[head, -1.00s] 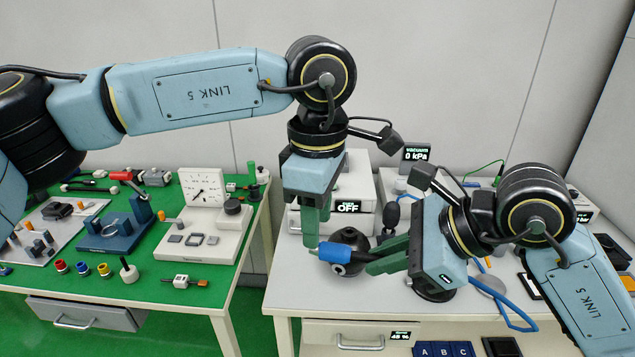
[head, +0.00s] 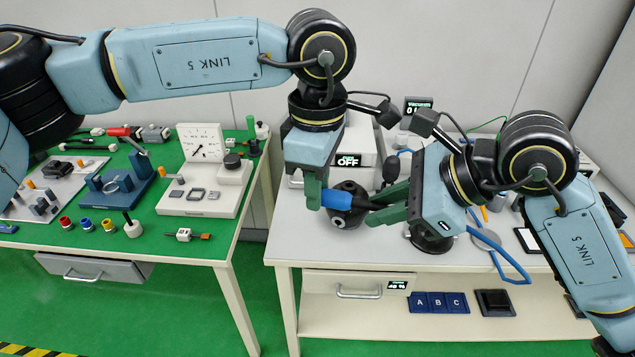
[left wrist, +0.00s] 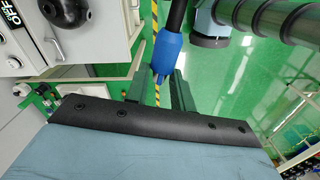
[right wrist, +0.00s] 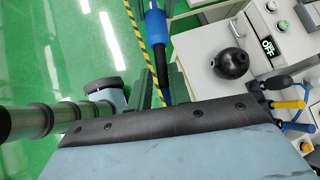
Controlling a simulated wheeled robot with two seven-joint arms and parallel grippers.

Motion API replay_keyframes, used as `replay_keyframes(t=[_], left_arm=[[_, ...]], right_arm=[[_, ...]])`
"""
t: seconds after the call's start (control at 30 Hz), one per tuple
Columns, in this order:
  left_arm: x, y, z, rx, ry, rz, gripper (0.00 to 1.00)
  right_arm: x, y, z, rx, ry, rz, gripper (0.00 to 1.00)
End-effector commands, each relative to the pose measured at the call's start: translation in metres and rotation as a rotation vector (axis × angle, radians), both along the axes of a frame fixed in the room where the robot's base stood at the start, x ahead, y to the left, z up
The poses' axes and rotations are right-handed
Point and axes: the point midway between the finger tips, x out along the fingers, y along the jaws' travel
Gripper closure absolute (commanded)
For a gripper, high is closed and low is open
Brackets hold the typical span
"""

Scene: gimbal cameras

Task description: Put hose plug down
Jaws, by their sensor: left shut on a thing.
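The hose plug is a blue sleeve (head: 337,200) with a black body running right from it, held level above the white bench. My left gripper (head: 316,196) points down and is shut on the blue end, whose tip its finger hides. In the left wrist view the blue sleeve (left wrist: 166,55) lies between the fingers. My right gripper (head: 375,207) reaches from the right with its fingers apart on either side of the black body. The right wrist view also shows the blue sleeve (right wrist: 156,28) beyond those fingers. The two grippers are close together.
A black ball-shaped vessel (head: 347,212) stands on the white bench (head: 310,250) just behind the plug. A box reading OFF (head: 365,140) stands at the back. A blue hose (head: 505,268) lies at the right. The bench's front left is clear. A green table (head: 150,260) with fixtures stands left.

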Motion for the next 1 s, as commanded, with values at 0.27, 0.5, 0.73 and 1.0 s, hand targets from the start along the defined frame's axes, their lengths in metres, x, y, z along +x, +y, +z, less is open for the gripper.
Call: replay_keyframes(t=[0.27, 0.5, 0.73, 1.0], left_arm=[[0.0, 0.0, 0.0, -0.001, -0.001, 0.001, 1.0], [0.0, 0.0, 0.0, -0.001, 0.0, 0.0, 1.0], [0.0, 0.0, 0.0, -0.001, 0.0, 0.0, 1.0], [0.0, 0.0, 0.0, -0.001, 0.0, 0.0, 1.0]], right_arm=[[0.0, 0.0, 0.0, 0.0, 0.001, 0.001, 0.63], [-0.001, -0.005, 0.005, 0.0, -0.001, -0.001, 0.63], [-0.011, -0.034, 0.034, -0.002, -0.005, -0.005, 0.63], [-0.026, -0.068, 0.071, -0.001, -0.002, -0.002, 0.63]])
